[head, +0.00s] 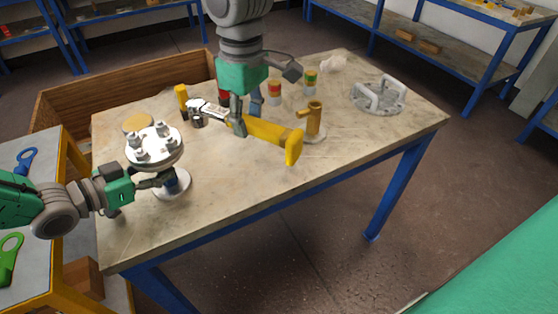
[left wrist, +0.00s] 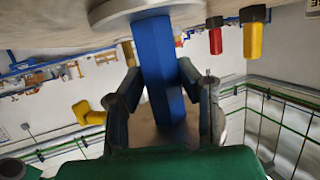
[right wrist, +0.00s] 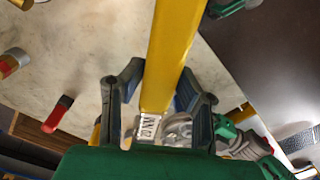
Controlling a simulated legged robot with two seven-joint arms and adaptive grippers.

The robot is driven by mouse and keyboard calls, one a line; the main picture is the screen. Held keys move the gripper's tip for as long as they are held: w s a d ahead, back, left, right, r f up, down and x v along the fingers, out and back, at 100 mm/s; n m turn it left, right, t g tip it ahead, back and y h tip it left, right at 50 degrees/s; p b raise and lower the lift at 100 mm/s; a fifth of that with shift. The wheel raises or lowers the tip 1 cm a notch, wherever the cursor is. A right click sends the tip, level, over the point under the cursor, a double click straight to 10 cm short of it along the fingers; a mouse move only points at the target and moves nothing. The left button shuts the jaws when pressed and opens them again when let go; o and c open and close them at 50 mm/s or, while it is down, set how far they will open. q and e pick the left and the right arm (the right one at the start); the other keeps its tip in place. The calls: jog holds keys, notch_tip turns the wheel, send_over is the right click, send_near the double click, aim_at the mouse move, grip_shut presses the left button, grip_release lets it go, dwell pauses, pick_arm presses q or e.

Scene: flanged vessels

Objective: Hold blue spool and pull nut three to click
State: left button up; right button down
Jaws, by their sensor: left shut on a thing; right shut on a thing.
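The blue spool (head: 173,184) is an upright post with a round base and a silver flange (head: 155,158) on top. Several bolts with nuts (head: 139,154) stand on the flange; I cannot tell which is nut three. My left gripper (head: 168,181) is shut on the spool below the flange; the blue post (left wrist: 160,75) stands between its fingers in the left wrist view. My right gripper (head: 247,122) is shut on a yellow-handled wrench (head: 270,133), also between the fingers in the right wrist view (right wrist: 174,50). Its metal socket head (head: 197,119) is right of the flange, apart from it.
A brass-coloured post (head: 314,118) stands near the wrench's handle end. Small red, yellow and green cylinders (head: 275,93) stand behind. A grey flange with handles (head: 379,96) lies at the right. The table's front middle (head: 240,185) is clear.

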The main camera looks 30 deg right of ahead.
jog(key=w+a+r+n, duration=0.1)
jog(key=r, duration=0.1)
jog(key=w+a+r+n, duration=0.1)
jog(key=r+n, duration=0.1)
jog(key=w+a+r+n, duration=0.1)
jog(key=r+n, duration=0.1)
jog(key=shift+a+r, duration=0.15)
jog(key=shift+a, duration=0.15)
pick_arm(q)
jog(key=shift+a, duration=0.1)
pick_arm(e)
jog(key=shift+w+a+f+n, duration=0.4)
jog(key=shift+a+f+n, duration=0.15)
jog(key=shift+n, duration=0.5)
jog(key=shift+w+a+f+n, duration=0.45)
jog(key=shift+a+n, duration=0.15)
jog(key=shift+n, duration=0.5)
jog(key=shift+w+a+f+n, duration=0.45)
jog(key=shift+a+n, duration=0.1)
jog(key=shift+n, duration=0.5)
jog(key=shift+f, duration=0.15)
jog(key=shift+s+f, duration=0.1)
jog(key=shift+f, duration=1)
